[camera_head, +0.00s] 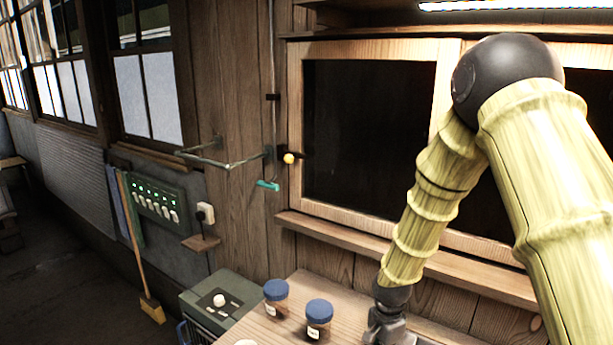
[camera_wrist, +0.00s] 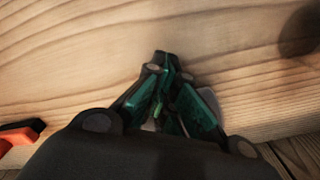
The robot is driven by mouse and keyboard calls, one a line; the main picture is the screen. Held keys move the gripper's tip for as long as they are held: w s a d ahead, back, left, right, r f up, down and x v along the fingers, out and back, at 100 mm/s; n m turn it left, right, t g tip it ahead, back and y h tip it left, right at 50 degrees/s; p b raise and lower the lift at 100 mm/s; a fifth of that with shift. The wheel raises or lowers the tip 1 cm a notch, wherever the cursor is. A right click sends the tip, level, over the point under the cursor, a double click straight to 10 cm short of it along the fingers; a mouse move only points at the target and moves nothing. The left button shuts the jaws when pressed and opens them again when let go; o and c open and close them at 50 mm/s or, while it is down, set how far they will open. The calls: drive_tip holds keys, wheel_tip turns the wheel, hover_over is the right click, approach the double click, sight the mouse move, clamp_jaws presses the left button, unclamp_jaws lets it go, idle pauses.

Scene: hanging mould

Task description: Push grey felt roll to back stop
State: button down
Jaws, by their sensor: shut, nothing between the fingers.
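I cannot make out a grey felt roll or a back stop for certain in either view. In the wrist view, a small pale grey patch (camera_wrist: 206,98) shows just behind the right finger of my gripper (camera_wrist: 163,62). I cannot tell what it is. My gripper is shut and empty, its dark green fingers together over a wood-grained surface (camera_wrist: 90,60). In the head view, my gripper (camera_head: 388,328) is low at the bottom edge, over or beside the wooden bench (camera_head: 290,335), and its fingertips are out of sight.
Two jars with blue lids (camera_head: 276,291) (camera_head: 319,312) stand on the bench left of my gripper. A green-grey box with a knob (camera_head: 218,300) is further left. A wooden ledge (camera_head: 340,228) runs behind. The wrist view shows an orange and black object (camera_wrist: 20,133) at left.

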drive_tip(key=shift+w+r, duration=0.15)
drive_tip(key=shift+s+a+r+p, duration=0.1)
drive_tip(key=shift+s+a+p, duration=0.1)
drive_tip(key=shift+s+a, duration=0.25)
drive_tip(key=shift+s+a+r+p, duration=0.15)
drive_tip(key=shift+s+a, duration=0.1)
drive_tip(key=shift+s, duration=0.4)
drive_tip(key=shift+s+a+p, duration=0.2)
drive_tip(key=shift+s+a, duration=0.15)
drive_tip(key=shift+s, duration=0.2)
wheel_tip(320, 180, up, 7)
drive_tip(key=s+a+p, duration=0.1)
drive_tip(key=s+p, duration=0.1)
drive_tip(key=p, duration=0.3)
drive_tip(key=shift+s+a, duration=0.25)
drive_tip(key=shift+a, duration=0.05)
